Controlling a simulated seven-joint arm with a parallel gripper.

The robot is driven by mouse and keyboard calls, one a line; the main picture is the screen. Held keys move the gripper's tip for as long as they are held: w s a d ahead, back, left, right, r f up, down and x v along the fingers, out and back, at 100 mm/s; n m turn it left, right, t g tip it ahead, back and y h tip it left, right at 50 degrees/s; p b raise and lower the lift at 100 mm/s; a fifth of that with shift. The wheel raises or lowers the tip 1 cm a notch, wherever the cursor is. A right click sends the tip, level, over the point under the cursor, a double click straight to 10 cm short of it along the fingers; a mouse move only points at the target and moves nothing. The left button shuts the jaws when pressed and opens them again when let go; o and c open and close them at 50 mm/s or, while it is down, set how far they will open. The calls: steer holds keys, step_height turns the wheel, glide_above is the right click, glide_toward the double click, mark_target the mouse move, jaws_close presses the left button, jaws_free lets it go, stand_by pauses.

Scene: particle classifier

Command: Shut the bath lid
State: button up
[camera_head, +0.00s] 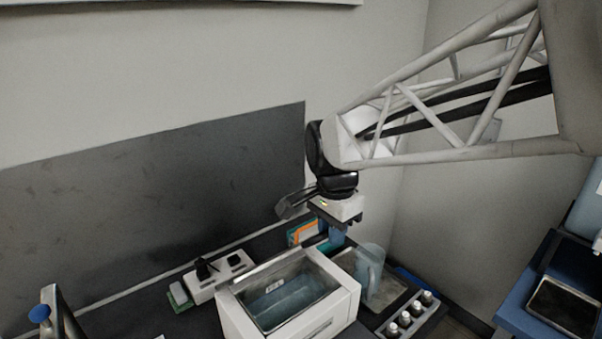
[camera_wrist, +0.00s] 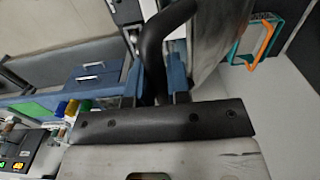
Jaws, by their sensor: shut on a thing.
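The bath (camera_head: 346,308) is a white box with an open grey metal basin, and bluish liquid shows inside. My gripper (camera_head: 337,237) is above and behind the bath's back right corner, pointing down. In the wrist view, my gripper's blue fingers (camera_wrist: 153,82) are shut on a black curved handle (camera_wrist: 152,45). A brushed grey metal panel (camera_wrist: 222,45) beside the handle looks like the bath lid. The head view does not clearly show the lid or its angle. The basin is uncovered.
A translucent jug (camera_head: 374,260) stands right of the bath, near a rack of several white-capped bottles (camera_head: 405,320). A white power strip (camera_head: 222,272) lies left of the bath. Orange and teal holders (camera_head: 303,232) stand behind it. A blue bench (camera_head: 530,290) is at far right.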

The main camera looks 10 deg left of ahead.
steer(key=shift+s+d+f, duration=0.55)
steer(key=shift+f, duration=0.25)
steer(key=shift+s+d+f, duration=0.4)
steer(key=shift+f, duration=0.25)
steer(key=shift+s+d+f, duration=0.35)
steer(key=shift+f, duration=0.4)
steer(key=shift+s+d+f, duration=0.3)
steer(key=shift+f, duration=0.4)
steer(key=shift+s+d+f, duration=0.3)
steer(key=shift+f, duration=0.55)
steer(key=shift+s+d+f, duration=0.25)
steer(key=shift+f, duration=0.45)
steer(key=shift+s+d+f, duration=0.2)
steer(key=shift+f, duration=0.6)
